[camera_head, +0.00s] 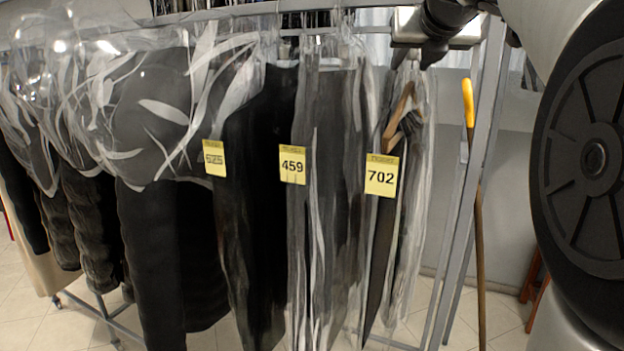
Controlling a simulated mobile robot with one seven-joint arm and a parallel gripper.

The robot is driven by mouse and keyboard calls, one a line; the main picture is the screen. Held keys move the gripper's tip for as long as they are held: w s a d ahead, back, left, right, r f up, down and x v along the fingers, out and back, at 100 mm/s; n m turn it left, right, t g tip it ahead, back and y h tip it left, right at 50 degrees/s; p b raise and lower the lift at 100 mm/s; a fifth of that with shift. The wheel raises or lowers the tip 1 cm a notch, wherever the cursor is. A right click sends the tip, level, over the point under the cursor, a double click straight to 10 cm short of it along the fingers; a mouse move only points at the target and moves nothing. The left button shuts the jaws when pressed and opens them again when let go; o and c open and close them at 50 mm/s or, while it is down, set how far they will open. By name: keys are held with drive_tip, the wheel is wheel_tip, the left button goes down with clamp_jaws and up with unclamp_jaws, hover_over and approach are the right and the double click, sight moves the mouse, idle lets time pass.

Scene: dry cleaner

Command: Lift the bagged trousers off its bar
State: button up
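Several garments in clear bags hang from the rail (290,6). The rightmost bagged garment, with yellow tag 702 (381,175), shows a wooden hanger (400,112) and dark cloth (379,265) hanging in a narrow strip; it looks like the bagged trousers. My gripper (414,58) is at the upper right, by the rail, just above this bag's top. Its dark fingers point down and cover the hanger's hook. I cannot tell whether they are open, or whether they touch the hook.
Close on the left hang the bag tagged 459 (292,165) and the bag tagged 625 (214,158). The rack's grey upright (468,190) stands to the right. Beyond it leans a pole with a yellow grip (468,102). Tiled floor shows below.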

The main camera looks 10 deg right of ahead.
clamp_jaws()
drive_tip(key=shift+r, duration=0.1)
drive_tip(key=shift+s+r, duration=0.1)
drive_tip(key=shift+r, duration=0.05)
